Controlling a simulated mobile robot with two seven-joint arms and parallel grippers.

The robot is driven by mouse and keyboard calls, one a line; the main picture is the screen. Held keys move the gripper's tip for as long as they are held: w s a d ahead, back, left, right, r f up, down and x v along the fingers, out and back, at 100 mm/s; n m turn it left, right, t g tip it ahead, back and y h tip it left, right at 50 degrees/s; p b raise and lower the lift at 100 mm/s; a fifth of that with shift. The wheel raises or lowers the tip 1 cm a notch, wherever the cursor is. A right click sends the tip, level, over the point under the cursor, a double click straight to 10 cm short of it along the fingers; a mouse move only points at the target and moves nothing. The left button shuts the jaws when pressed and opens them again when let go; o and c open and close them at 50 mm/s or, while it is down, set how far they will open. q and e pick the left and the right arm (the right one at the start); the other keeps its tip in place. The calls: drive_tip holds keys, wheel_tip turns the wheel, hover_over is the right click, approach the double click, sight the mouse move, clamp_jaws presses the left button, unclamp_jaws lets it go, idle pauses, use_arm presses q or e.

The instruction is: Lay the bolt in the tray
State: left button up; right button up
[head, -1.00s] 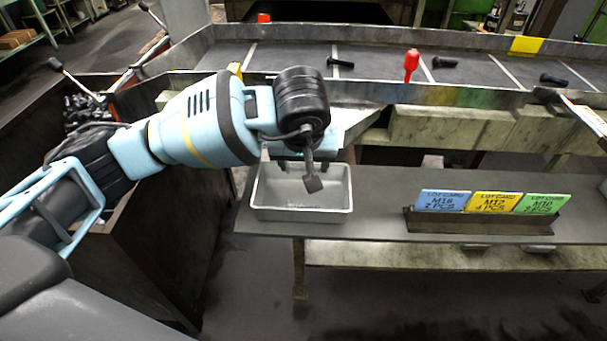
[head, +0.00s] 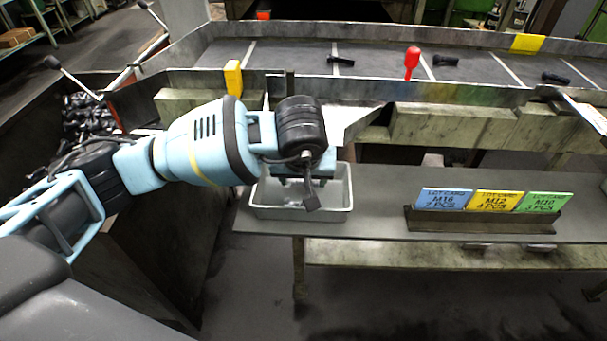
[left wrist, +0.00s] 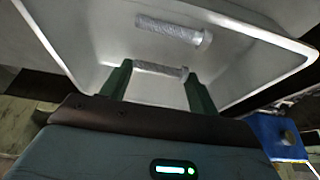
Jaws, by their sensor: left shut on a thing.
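The pale grey tray (head: 300,214) stands on the bench's left end. My left gripper (left wrist: 158,82) reaches down over the tray, and in the left wrist view its two green fingers are shut on a grey threaded bolt (left wrist: 160,69). The held bolt lies crosswise between the fingertips, low over or within the tray; I cannot tell if it touches the floor. Another bolt (left wrist: 172,29) lies in the tray, roughly parallel to the held one. My right gripper is not in view.
A rack with blue, yellow and green lot cards (head: 492,201) stands to the right on the bench (head: 385,215). Behind it runs a walled channel (head: 395,62) with several dark bolts and a red-headed knob (head: 411,63). A bin of dark parts (head: 90,115) is at left.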

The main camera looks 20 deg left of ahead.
use_arm(q)
drive_tip(key=o, duration=1.1)
drive_tip(key=shift+r, duration=0.25)
drive_tip(key=p+v, duration=0.1)
drive_tip(key=v, duration=1.1)
drive_tip(key=shift+d+r, duration=0.1)
drive_tip(key=shift+r, duration=0.2)
drive_tip(key=shift+f, duration=0.1)
